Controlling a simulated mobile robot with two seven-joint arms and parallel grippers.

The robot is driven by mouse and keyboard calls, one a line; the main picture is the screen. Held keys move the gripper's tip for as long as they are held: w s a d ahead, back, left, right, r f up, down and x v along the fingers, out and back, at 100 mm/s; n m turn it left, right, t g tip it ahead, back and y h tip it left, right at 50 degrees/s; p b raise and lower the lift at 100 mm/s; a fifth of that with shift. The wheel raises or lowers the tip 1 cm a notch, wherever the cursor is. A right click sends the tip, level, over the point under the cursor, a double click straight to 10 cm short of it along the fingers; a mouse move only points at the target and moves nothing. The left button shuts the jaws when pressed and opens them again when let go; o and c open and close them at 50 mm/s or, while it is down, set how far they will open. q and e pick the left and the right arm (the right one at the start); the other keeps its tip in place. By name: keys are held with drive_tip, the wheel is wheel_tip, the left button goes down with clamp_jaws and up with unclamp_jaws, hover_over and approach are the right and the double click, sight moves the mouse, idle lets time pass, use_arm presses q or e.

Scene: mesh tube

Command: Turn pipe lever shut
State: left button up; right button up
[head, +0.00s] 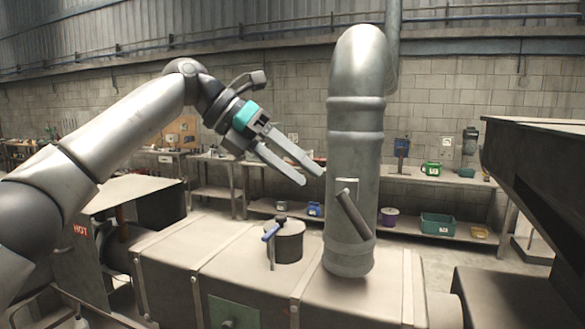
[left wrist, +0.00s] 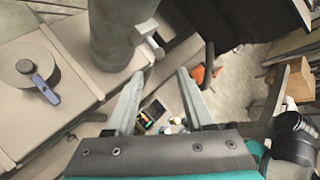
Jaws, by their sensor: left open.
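A tall grey metal pipe (head: 355,130) rises from a box-shaped metal duct and bends over at its top. A dark bar-shaped lever (head: 352,214) sits on its front, tilted, with its upper end to the left by a small light bracket (head: 347,186). The lever also shows end-on beside the pipe in the left wrist view (left wrist: 148,37). My left gripper (head: 313,177) is open and empty, its fingertips just left of the pipe and a little above the lever. In the wrist view its open fingers (left wrist: 159,74) lie below the lever, apparently apart from it. My right gripper is not in view.
A round cap (head: 288,242) with a blue-handled clamp (head: 271,232) stands on the duct (head: 230,262) left of the pipe. A dark hopper-like structure (head: 540,190) juts in at right. Shelves with bins (head: 437,224) stand behind. Space between gripper and pipe is clear.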

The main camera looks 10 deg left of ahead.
sight(355, 212)
use_arm(q)
drive_tip(key=shift+s+a+r, duration=0.1)
drive_tip(key=shift+a+r, duration=0.25)
drive_tip(key=shift+a, duration=0.05)
